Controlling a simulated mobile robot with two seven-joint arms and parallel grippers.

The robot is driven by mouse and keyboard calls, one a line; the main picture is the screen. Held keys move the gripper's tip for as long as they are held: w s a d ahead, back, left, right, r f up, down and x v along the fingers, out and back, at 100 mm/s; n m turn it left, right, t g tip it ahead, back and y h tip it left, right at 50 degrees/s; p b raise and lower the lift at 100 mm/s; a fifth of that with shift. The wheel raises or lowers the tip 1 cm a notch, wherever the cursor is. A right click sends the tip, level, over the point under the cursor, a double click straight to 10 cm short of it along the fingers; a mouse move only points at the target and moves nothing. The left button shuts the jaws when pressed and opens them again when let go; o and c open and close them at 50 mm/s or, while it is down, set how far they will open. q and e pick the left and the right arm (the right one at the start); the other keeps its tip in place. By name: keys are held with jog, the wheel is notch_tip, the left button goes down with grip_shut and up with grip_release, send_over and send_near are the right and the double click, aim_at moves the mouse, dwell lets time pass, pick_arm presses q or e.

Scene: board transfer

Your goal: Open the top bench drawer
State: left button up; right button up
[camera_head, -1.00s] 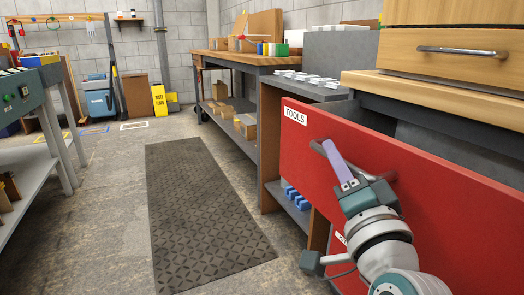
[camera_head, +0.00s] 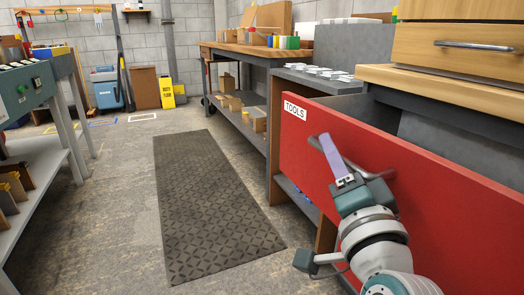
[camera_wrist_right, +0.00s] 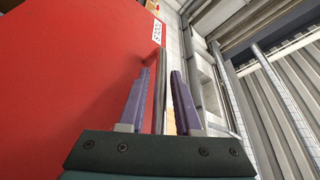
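The top bench drawer has a red front (camera_head: 455,205) with a white TOOLS label (camera_head: 295,110). It stands out from the bench, and its grey inside shows behind the front. My right gripper (camera_head: 325,150) is at the drawer's handle (camera_wrist_right: 160,95). In the right wrist view the bar runs between my two purple fingers, with one finger on the drawer-front side. The red front also fills the left of that view (camera_wrist_right: 65,75). My left gripper is not in view.
The bench's wooden top (camera_head: 450,90) carries a wooden drawer unit (camera_head: 470,50). A grey cabinet (camera_head: 330,83) and another workbench (camera_head: 235,55) stand beyond. A dark floor mat (camera_head: 210,200) lies in the open aisle. A green-grey machine (camera_head: 25,90) is at left.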

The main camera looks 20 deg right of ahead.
jog(key=shift+o, duration=0.9)
jog(key=p+v, duration=0.1)
jog(key=v, duration=0.9)
jog(key=shift+p, duration=0.3)
